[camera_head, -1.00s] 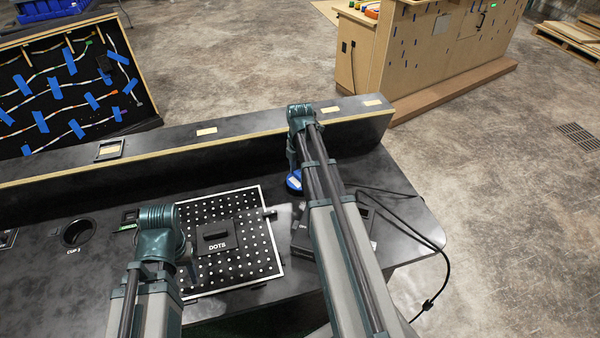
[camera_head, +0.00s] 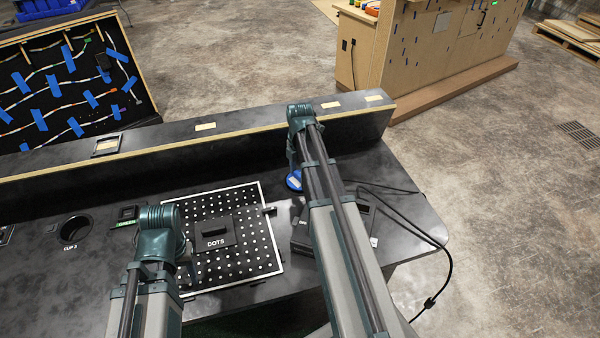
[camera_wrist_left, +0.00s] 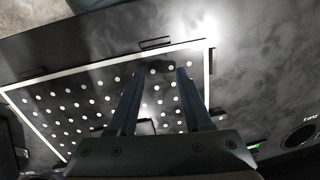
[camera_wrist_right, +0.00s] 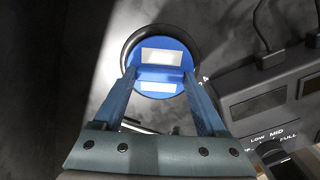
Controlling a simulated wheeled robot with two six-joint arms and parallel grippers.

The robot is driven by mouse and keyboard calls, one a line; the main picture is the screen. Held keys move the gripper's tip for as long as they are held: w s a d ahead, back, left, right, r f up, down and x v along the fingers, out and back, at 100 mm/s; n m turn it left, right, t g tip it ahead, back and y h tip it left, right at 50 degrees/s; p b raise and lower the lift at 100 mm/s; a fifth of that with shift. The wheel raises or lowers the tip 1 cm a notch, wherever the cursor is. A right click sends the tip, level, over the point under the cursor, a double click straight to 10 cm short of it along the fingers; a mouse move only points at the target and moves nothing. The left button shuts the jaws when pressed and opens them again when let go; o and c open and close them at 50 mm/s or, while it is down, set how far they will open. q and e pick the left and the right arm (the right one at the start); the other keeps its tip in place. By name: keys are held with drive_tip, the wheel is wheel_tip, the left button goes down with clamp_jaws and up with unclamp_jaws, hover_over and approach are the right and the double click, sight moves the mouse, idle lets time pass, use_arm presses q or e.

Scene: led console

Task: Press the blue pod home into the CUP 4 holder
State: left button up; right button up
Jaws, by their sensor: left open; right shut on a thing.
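The blue pod (camera_wrist_right: 172,87), round with pale labels and a raised grip, is held in my right gripper (camera_wrist_right: 160,76), which is shut on it. In the right wrist view a dark round rim (camera_wrist_right: 193,46) shows around and behind the pod; a "4" is partly visible beside it. The pod covers most of this holder, and I cannot tell how deep it sits. In the head view the pod (camera_head: 294,181) shows beside my right wrist, near the back ledge. My left gripper (camera_wrist_left: 160,72) is open and empty above the dotted board.
The white-edged dotted board (camera_head: 262,238) carries a black DOTS block (camera_head: 214,243). The empty CUP 3 holder (camera_head: 75,229) is at the left. A black switch box (camera_wrist_right: 268,100) with cables stands right of the pod. A raised ledge (camera_head: 240,140) runs behind.

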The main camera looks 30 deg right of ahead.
sight(300, 175)
idle(0.4)
drive_tip(key=o, duration=1.2)
use_arm(q)
wheel_tip(300, 175, up, 14)
drive_tip(key=p, duration=1.4)
drive_tip(key=shift+f, duration=0.15)
use_arm(e)
wheel_tip(300, 175, up, 14)
drive_tip(key=shift+f, duration=0.15)
drive_tip(key=s+a+m, duration=0.5)
drive_tip(key=a, duration=0.5)
drive_tip(key=s+a+m, duration=0.5)
drive_tip(key=s+a, duration=0.1)
drive_tip(key=a, duration=0.4)
drive_tip(key=s+a+m+h, duration=0.1)
drive_tip(key=s+a+m, duration=0.4)
drive_tip(key=a, duration=0.5)
drive_tip(key=shift+s+a+m, duration=0.2)
drive_tip(key=shift+s+m, duration=0.05)
drive_tip(key=shift+m, duration=0.25)
